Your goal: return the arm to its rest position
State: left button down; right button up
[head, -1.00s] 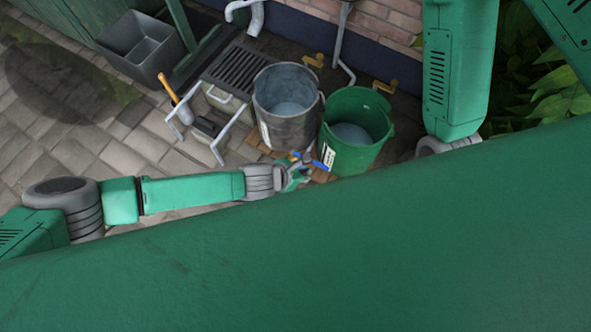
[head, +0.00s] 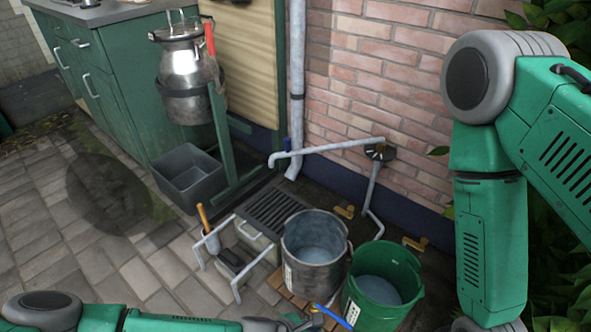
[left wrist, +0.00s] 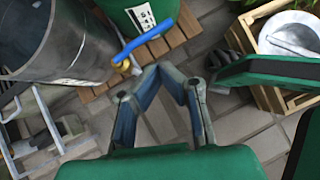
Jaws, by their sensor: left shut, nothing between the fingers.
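My left arm comes in along the bottom edge of the head view. Its gripper (head: 314,321) is at the bottom edge, partly cut off, in front of the two buckets. In the left wrist view the gripper (left wrist: 168,72) has its fingers bent toward each other, with nothing between them. A blue lever with a brass end (left wrist: 146,42) lies just beyond the fingertips; I cannot tell whether they touch. My right arm (head: 490,235) hangs at the right of the head view; its gripper is not visible there.
A grey metal bucket (head: 314,268) and a green bucket (head: 352,296) stand close by on wooden slats (left wrist: 100,90). A wooden crate (left wrist: 262,92) holds a pale bowl. A milk churn (head: 186,70) hangs in a green stand above a grey bin (head: 190,190). Paving at left is clear.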

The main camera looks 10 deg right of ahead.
pick_arm(q)
jog(key=s+a+r+m+g+y, duration=0.1)
jog(key=s+a+r+m+g, duration=0.15)
jog(key=s+m, duration=0.45)
jog(key=s+a+r+m+g, duration=0.1)
jog(key=s+a+m, duration=0.3)
jog(key=s+m, duration=0.25)
jog(key=a+r+m+y, duration=0.3)
jog(key=a+r+m, duration=0.15)
jog(key=a, duration=0.95)
jog(key=a+r+m+y, duration=0.3)
jog(key=a+m, duration=0.2)
jog(key=a, duration=1)
notch_tip(320, 180, up, 14)
jog(key=p, duration=1.3)
jog(key=shift+a+f+t, duration=0.25)
jog(key=shift+a+t, duration=0.1)
jog(key=shift+a, duration=0.05)
jog(key=shift+s, duration=0.1)
